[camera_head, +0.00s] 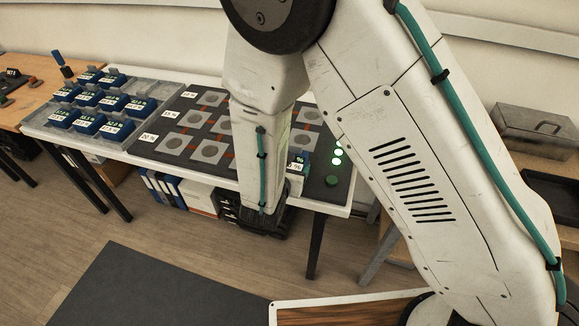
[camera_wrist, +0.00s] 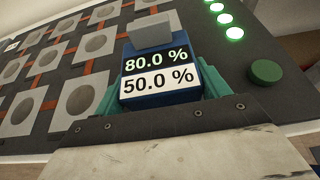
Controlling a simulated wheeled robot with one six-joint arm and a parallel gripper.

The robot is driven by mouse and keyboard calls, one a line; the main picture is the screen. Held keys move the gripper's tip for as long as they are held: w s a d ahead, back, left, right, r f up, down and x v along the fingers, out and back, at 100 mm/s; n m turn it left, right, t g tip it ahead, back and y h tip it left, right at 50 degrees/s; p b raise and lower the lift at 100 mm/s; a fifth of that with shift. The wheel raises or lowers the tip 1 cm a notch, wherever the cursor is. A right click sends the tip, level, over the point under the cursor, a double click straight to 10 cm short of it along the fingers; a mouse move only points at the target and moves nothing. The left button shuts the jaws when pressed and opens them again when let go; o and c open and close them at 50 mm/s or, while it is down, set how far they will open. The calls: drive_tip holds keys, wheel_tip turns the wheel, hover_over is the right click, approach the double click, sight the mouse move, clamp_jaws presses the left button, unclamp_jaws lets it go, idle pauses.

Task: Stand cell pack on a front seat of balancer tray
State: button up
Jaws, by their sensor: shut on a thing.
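The cell pack (camera_wrist: 158,75) is blue with a grey top block. It has a green "80.0 %" display above a white "50.0 %" label. My gripper (camera_wrist: 160,92) is shut on it, with teal fingers at both sides. In the head view the pack (camera_head: 297,161) shows only partly beside my arm, at the front right of the balancer tray (camera_head: 160,135). The dark tray has grey square seats with round discs, joined by orange strips. The pack hides what lies under it; I cannot tell whether it touches a seat.
A grey rack (camera_head: 48,120) with several blue packs stands at the left of the white table. Lit green lamps (camera_wrist: 225,18) and a green button (camera_wrist: 266,71) are right of the held pack. Several seats (camera_wrist: 80,100) left of it are empty.

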drive_tip(key=o, duration=1.1)
drive_tip(key=shift+f, duration=0.1)
